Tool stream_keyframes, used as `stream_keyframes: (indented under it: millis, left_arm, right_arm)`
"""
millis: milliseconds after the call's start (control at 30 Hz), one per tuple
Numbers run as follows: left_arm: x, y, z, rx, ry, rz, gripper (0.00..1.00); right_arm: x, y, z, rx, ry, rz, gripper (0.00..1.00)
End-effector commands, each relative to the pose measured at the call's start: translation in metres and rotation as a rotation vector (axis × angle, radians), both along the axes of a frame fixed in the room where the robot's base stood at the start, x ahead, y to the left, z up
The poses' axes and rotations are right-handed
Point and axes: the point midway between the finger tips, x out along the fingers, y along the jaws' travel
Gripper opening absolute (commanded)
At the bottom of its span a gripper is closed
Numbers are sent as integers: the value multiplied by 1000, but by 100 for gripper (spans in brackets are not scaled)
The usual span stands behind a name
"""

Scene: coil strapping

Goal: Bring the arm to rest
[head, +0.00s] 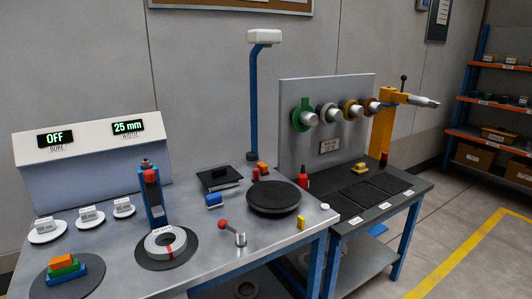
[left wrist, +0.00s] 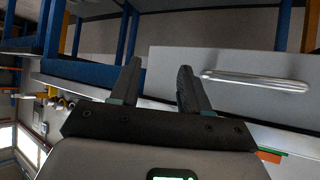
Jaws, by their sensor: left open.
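My left gripper (left wrist: 159,68) shows in the left wrist view with its two dark fingers apart and nothing between them. It points at a pale grey panel with a long metal handle (left wrist: 255,80) and at blue frame legs (left wrist: 52,28); no contact is visible. Neither of my arms shows in the head view. My right gripper is in neither view. A coil (head: 165,243) with a red mark lies flat on a dark round pad on the steel bench (head: 110,240) in the head view.
The bench also holds a display box (head: 90,155), a blue post tool (head: 152,195), a black turntable (head: 273,198) and stacked coloured blocks (head: 62,267). A second bench (head: 415,186) has a panel of coloured rings (head: 302,115). Open floor (head: 450,215) lies at the right.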

Motion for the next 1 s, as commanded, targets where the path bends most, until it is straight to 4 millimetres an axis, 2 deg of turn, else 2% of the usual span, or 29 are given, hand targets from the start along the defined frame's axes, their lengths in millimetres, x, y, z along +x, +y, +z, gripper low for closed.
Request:
stream_keyframes:
  millis: [33, 100, 200, 300, 400, 500, 567, 633, 900, 1000]
  left_arm:
    - [-15, -12, -39, -29, 105, -25, 46]
    - [-39, -29, -84, -75, 239, -52, 46]
    - [-75, -50, -133, -141, 407, -78, 46]
    - [-112, -68, -168, -202, 555, -91, 46]
    - [-148, -85, -193, -261, 694, -96, 46]
    - [-184, -101, -208, -329, 841, -82, 46]
    - [-197, -105, -205, -386, 921, -25, 46]
    - [-196, -104, -177, -399, 926, 1, 46]
    - [-195, -104, -109, -396, 921, -1, 46]
    - [-195, -104, -90, -396, 920, -1, 46]
  right_arm:
    - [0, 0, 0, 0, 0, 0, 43]
    - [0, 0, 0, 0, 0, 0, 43]
    - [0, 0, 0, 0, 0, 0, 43]
    - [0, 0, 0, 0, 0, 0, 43]
    - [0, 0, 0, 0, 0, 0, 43]
    - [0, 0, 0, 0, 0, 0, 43]
    - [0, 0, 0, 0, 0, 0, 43]
    - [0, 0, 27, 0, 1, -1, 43]
    - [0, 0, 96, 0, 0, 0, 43]
    - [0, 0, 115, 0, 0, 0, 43]
